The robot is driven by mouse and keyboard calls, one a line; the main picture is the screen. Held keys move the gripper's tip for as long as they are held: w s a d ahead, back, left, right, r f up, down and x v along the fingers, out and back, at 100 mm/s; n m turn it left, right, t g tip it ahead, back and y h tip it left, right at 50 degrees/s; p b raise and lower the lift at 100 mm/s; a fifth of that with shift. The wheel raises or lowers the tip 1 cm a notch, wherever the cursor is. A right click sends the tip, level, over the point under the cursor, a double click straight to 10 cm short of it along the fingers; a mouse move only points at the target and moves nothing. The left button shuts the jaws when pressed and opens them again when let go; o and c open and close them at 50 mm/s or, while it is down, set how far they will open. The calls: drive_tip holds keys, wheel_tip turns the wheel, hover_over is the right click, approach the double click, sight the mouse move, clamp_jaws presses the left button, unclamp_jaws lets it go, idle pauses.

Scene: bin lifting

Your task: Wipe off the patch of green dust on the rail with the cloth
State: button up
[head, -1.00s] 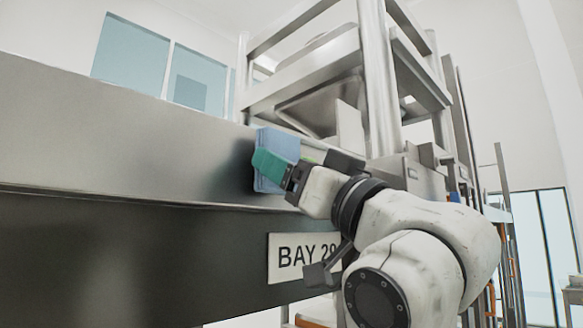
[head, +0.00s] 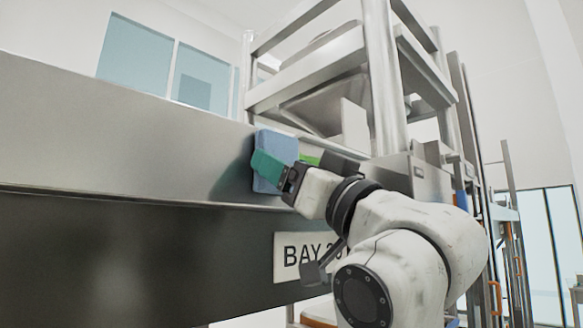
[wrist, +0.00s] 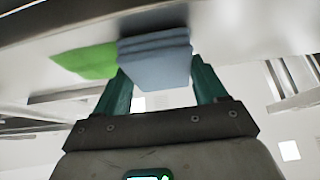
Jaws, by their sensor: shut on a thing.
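A folded blue cloth (head: 275,150) is in my gripper (head: 270,171), up against the side face of the grey metal rail (head: 120,130). The gripper's green fingers are shut on the cloth, one on each side of it in the wrist view (wrist: 155,66). The patch of green dust (head: 309,160) shows on the rail just right of the cloth, partly hidden by my gripper and arm. In the wrist view the green dust (wrist: 85,62) lies left of the cloth, and its near edge meets the cloth's edge. Whether the cloth covers any dust cannot be told.
A "BAY" sign (head: 292,257) hangs on the dark face below the rail, partly behind my arm. A metal frame (head: 383,80) with a tilted bin stands above the rail at the right. The rail is clear to the left of the cloth.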

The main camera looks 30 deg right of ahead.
drive_tip(key=shift+w, duration=0.2)
drive_tip(key=shift+w+d+p, duration=0.6)
drive_tip(key=shift+w+d, duration=1.3)
drive_tip(key=shift+d, duration=3.75)
drive_tip(key=s+a, duration=0.3)
drive_tip(key=a, duration=0.8)
drive_tip(key=shift+s+a, duration=0.3)
drive_tip(key=shift+s, duration=0.1)
drive_tip(key=s+d, duration=0.2)
drive_tip(key=s, duration=0.3)
drive_tip(key=shift+s, duration=0.35)
drive_tip(key=s, duration=0.1)
drive_tip(key=s+d+p, duration=0.1)
drive_tip(key=s, duration=0.1)
